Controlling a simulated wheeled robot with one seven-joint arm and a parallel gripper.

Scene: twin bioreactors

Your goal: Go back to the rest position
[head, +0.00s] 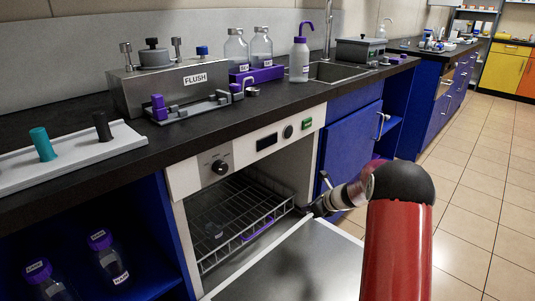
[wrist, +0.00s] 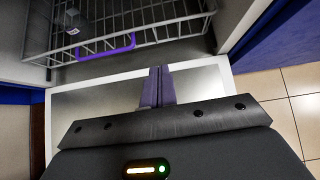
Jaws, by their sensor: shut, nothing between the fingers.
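My gripper (wrist: 157,88) is shut and empty in the wrist view, its purple fingers together over the open door (wrist: 90,105) of a white appliance. In the head view my gripper (head: 312,208) is a small dark shape at the appliance's right front edge, partly hidden by my arm. The appliance's wire rack (head: 278,211) has a purple handle (wrist: 105,49), which lies ahead and left of my fingertips, apart from them. A small clear item with a grey top (wrist: 73,28) stands in the rack.
The open door (head: 300,265) lies flat below my gripper. A blue cabinet door (head: 350,140) stands right of the appliance. The black counter (head: 205,140) above carries a FLUSH device (head: 165,85), bottles (head: 262,48) and a sink (head: 335,72). The tiled floor (head: 480,190) at right is clear.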

